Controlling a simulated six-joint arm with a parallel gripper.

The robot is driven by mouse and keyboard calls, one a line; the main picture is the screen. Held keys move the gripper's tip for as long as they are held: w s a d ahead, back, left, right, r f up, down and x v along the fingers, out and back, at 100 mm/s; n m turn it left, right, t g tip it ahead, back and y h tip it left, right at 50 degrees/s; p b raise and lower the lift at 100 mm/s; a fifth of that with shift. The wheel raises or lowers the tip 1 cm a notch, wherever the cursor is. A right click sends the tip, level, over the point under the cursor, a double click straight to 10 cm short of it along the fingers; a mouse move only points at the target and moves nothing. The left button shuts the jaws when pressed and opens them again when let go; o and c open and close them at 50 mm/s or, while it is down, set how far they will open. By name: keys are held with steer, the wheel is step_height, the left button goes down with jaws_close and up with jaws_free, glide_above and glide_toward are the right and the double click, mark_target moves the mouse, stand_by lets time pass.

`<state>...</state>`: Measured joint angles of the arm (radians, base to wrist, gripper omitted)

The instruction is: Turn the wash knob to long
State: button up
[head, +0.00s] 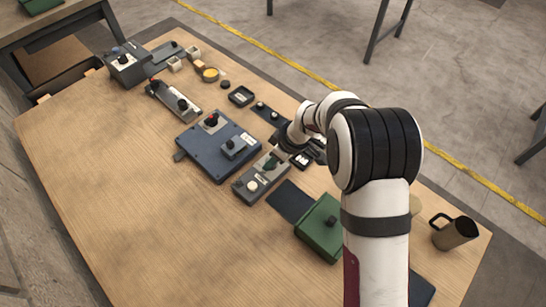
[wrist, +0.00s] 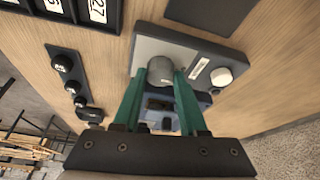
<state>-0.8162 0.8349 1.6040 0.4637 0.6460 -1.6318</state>
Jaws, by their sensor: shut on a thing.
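The grey control panel (head: 241,188) lies on the wooden table, and it fills the upper middle of the wrist view (wrist: 146,47). A round grey knob (wrist: 160,68) stands on it between the two green fingers of my gripper (wrist: 160,77). The fingers are shut on this knob from both sides. A white round knob (wrist: 221,77) with a small label (wrist: 199,68) sits beside it on the same panel. The label's words are too small to read, and I cannot tell the grey knob's pointer setting. In the head view my arm covers part of the gripper.
A blue box (head: 205,150) with a red-marked knob lies left of the panel. A green box (head: 318,230) and a dark mat (head: 290,201) lie to the right, with a brown mug (head: 455,233) farther right. Several small devices stand behind. The front left table is clear.

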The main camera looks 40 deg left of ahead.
jaws_close()
steer(key=m+t, duration=0.1)
steer(key=m, duration=0.2)
steer(key=m+t, duration=0.1)
steer(key=m, duration=0.1)
steer(key=shift+s+m, duration=0.2)
steer(key=shift+m, duration=0.2)
steer(key=m+t, duration=0.1)
steer(key=m, duration=0.2)
steer(key=m+t+h, duration=0.1)
steer(key=m, duration=0.2)
steer(key=shift+s+a, duration=0.1)
steer(key=m+h, duration=0.1)
steer(key=m, duration=0.2)
steer(key=m+t+h, duration=0.1)
steer(key=m, duration=0.2)
steer(key=shift+s+a+m+h, duration=0.1)
steer(key=shift+a+m+h, duration=0.05)
steer(key=shift+m+h, duration=0.2)
steer(key=m+h, duration=0.2)
steer(key=m, duration=0.3)
steer(key=shift+a, duration=0.1)
steer(key=shift+m, duration=0.35)
